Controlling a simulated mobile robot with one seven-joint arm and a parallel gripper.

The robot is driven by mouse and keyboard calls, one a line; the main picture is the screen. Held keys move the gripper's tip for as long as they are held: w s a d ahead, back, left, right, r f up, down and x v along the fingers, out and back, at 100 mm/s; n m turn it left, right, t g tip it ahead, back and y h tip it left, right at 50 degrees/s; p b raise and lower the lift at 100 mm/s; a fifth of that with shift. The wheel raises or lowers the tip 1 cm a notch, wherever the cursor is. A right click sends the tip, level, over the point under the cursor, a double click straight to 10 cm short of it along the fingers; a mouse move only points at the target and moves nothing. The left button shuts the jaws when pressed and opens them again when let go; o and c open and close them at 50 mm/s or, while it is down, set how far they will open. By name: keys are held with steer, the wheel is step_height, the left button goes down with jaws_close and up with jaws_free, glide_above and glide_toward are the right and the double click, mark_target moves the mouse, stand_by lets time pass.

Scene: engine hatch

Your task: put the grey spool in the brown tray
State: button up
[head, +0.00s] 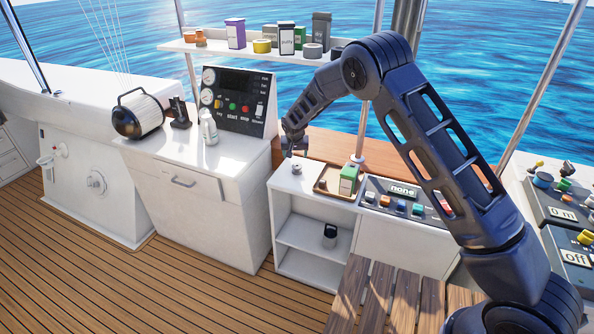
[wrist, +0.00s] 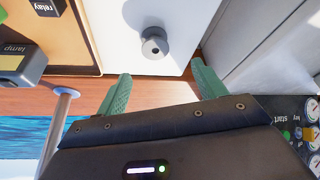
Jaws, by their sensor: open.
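The grey spool (head: 297,168) stands on the white cabinet top, left of the brown tray (head: 332,174). In the wrist view the spool (wrist: 154,48) lies ahead of my fingertips, roughly between them and apart from both. The brown tray (wrist: 78,45) is at the left there, holding a relay box (wrist: 45,6) and a lamp box (wrist: 20,62). My gripper (head: 294,147) is just above and behind the spool in the head view. Its green fingers (wrist: 161,74) are spread open and empty in the wrist view.
A white-green box (head: 348,181) stands in the tray's right part. A thin pole (head: 361,135) rises behind the tray. A button panel (head: 402,198) is to the right, and a gauge panel (head: 238,100) to the left. A loaded shelf (head: 215,47) hangs above.

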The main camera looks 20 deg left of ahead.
mark_target(297, 166)
steer(key=x, duration=0.5)
steer(key=shift+d, duration=0.1)
steer(key=shift+d+x, duration=0.2)
steer(key=shift+x, duration=1.15)
steer(key=shift+d+x, duration=0.2)
steer(key=shift+x, duration=1.15)
steer(key=shift+w, duration=0.1)
steer(key=c, duration=1.1)
steer(key=shift+c, duration=0.2)
steer(key=shift+a+r, duration=0.1)
